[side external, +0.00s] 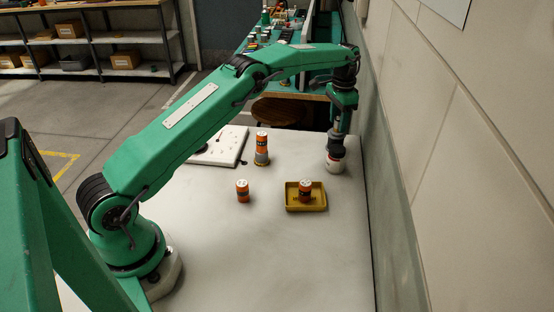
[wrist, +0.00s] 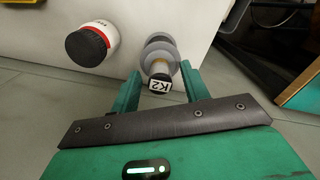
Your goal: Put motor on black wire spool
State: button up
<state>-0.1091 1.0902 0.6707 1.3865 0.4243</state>
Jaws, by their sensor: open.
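In the wrist view, a grey rounded part labelled K2 (wrist: 160,57), perhaps the motor, lies between the two fingertips of my gripper (wrist: 160,82). My gripper is open; I cannot tell whether a finger touches the part. In the side view my gripper (side external: 337,145) points down at the table's right side. The grey part cannot be made out there. A dark round thing (side external: 205,148) shows on a white board, partly hidden by my arm. I cannot tell whether it is the black wire spool.
A white bottle with a red band and black cap (wrist: 93,43) stands close to my gripper, also in the side view (side external: 335,166). The front table is clear.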

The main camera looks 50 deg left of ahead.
aim_at(339, 118)
notch_tip(339, 118, up, 6)
jog(key=shift+r, duration=0.45)
dwell(0.6)
jog(key=shift+s+d+r, duration=0.1)
jog(key=shift+r, duration=0.35)
jog(key=s+d+r+n+t, duration=0.2)
jog(key=s+d+r+t, duration=0.15)
jog(key=s+r, duration=1.35)
jog(key=s+d+f+t, duration=0.1)
jog(key=s+f, duration=0.3)
jog(key=s, duration=0.8)
jog(key=s+d+f+n+t, duration=0.1)
jog(key=s+f, duration=0.3)
jog(key=s, duration=0.9)
jog(key=shift+s+d+f+n, duration=0.2)
jog(key=shift+d+n, duration=0.1)
jog(key=shift+d, duration=0.4)
